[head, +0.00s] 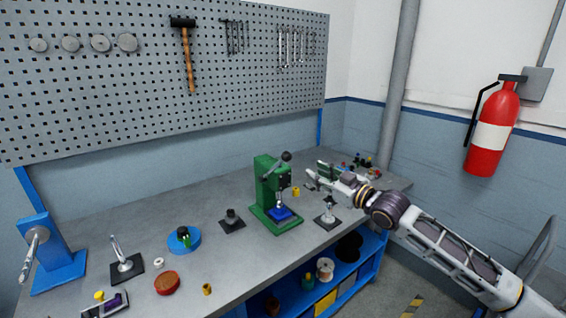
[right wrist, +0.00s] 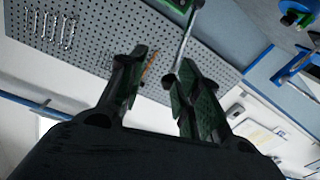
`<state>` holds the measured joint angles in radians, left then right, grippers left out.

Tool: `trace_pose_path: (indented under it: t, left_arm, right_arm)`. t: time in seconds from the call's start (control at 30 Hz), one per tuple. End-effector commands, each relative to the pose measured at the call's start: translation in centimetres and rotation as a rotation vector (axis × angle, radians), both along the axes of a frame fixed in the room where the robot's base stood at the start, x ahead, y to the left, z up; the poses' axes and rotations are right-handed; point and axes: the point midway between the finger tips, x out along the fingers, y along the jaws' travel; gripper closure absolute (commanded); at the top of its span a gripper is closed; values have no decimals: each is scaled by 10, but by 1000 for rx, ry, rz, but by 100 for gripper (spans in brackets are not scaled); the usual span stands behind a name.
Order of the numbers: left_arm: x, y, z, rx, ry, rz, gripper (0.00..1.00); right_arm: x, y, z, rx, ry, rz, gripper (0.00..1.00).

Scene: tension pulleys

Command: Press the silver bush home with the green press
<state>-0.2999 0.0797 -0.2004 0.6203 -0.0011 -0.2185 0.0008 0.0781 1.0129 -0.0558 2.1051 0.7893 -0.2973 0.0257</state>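The green press (head: 265,188) stands on the bench, its black-knobbed lever (head: 275,167) slanting up to the right. A blue block (head: 280,213) sits on its base under the ram. A small silver part (head: 280,200) shows above the block; I cannot tell bush from ram there. My right gripper (head: 314,177) is just right of the press, open, with nothing between its fingers. The right wrist view shows its two green-padded fingers (right wrist: 158,88) apart. A silver rod (right wrist: 185,42) appears beyond their tips; contact cannot be told. My left gripper is out of view.
A silver-topped stand (head: 327,215) is right of the press, near the front edge. A dark fixture (head: 232,221) and a blue round holder (head: 184,240) stand left. Small coloured parts (head: 365,163) lie at the back right.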

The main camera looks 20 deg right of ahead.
Motion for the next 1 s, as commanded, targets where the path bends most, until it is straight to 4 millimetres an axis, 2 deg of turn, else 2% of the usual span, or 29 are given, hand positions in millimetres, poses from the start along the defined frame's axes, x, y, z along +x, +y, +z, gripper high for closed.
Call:
trace_pose_path:
  t: [0.03,0.1,0.17,1.0]
  left_arm:
    - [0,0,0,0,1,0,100]
    - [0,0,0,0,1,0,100]
    - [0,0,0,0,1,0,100]
    - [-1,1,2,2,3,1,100]
  right_arm:
    - [-7,13,6,20,3,27,66]
    - [-15,25,11,49,14,56,66]
    - [-18,31,12,69,27,71,66]
    - [-13,32,7,107,66,75,66]
